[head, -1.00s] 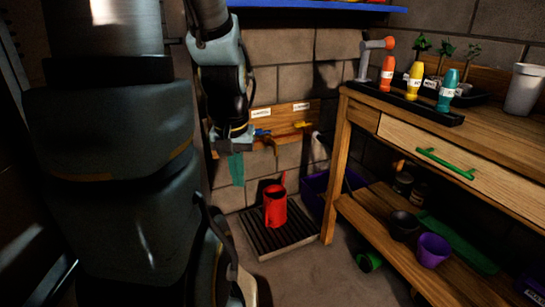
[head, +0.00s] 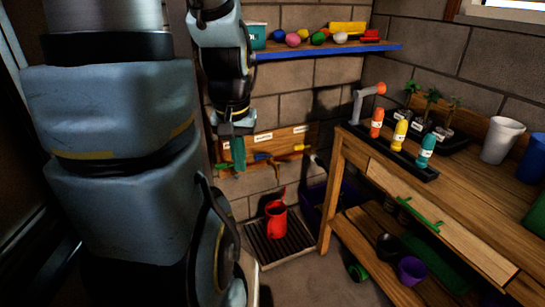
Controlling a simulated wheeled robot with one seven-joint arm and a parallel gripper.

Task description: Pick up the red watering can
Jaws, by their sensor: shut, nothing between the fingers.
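The red watering can (head: 276,221) stands upright on a dark slatted tray (head: 262,247) on the floor, in the middle of the head view. A red spout or handle part rises from its upper right. My gripper (head: 238,157) points down, above and to the left of the can in the picture, and is clear of it. Its teal fingers are together with nothing between them. The can is not hidden by my arm.
A wooden workbench (head: 455,205) with several bottles on a black tray (head: 408,160) stands on the right. A blue-edged shelf (head: 330,50) and a tool rack (head: 275,145) are on the back wall. A purple crate (head: 315,200) sits beside the slatted tray.

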